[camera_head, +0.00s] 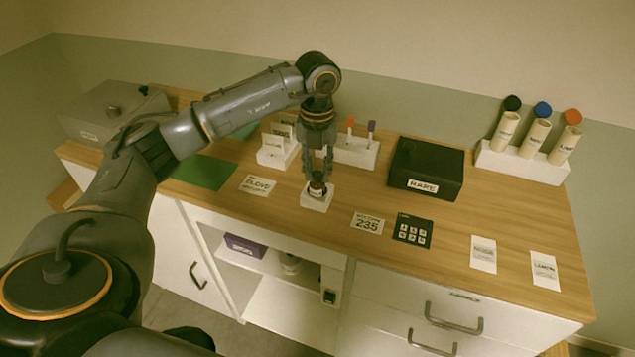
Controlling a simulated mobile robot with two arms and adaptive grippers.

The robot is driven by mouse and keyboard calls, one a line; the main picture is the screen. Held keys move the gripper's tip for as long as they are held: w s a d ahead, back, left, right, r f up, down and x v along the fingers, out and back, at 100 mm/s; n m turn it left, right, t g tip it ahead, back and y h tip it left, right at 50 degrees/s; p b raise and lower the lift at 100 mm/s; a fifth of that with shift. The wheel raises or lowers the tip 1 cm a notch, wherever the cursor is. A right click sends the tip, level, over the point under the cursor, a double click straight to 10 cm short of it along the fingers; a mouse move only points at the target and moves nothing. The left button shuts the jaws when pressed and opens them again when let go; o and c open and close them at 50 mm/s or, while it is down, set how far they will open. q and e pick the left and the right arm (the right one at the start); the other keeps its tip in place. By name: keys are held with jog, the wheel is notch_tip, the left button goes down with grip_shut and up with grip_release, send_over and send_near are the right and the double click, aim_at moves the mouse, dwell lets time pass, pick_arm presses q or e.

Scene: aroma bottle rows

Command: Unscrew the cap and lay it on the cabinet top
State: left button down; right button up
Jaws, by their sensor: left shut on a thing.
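A small dark bottle (317,190) stands upright in a white square holder (316,203) near the front of the wooden cabinet top (420,205). My left gripper (317,178) points straight down over the bottle, with its fingers shut on the cap at the bottle's top. The fingers mostly hide the cap, and I cannot tell whether it is still threaded on the neck. My right gripper is out of view.
Flat cards (368,222) lie right of the holder, and another card (257,186) lies left. A white rack (355,153) with two thin sticks and a black box (425,170) stand behind. Three capped tubes (536,138) stand far right. A green mat (205,172) lies left. Bare wood shows between.

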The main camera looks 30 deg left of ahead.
pick_arm(q)
jog(key=n+p, duration=0.1)
jog(key=n, duration=0.5)
jog(key=n+p, duration=0.1)
jog(key=n, duration=0.3)
jog(key=shift+r, duration=0.1)
jog(key=n+p, duration=0.1)
jog(key=n, duration=0.1)
jog(key=shift+n, duration=0.4)
jog(key=c, duration=1.2)
grip_release()
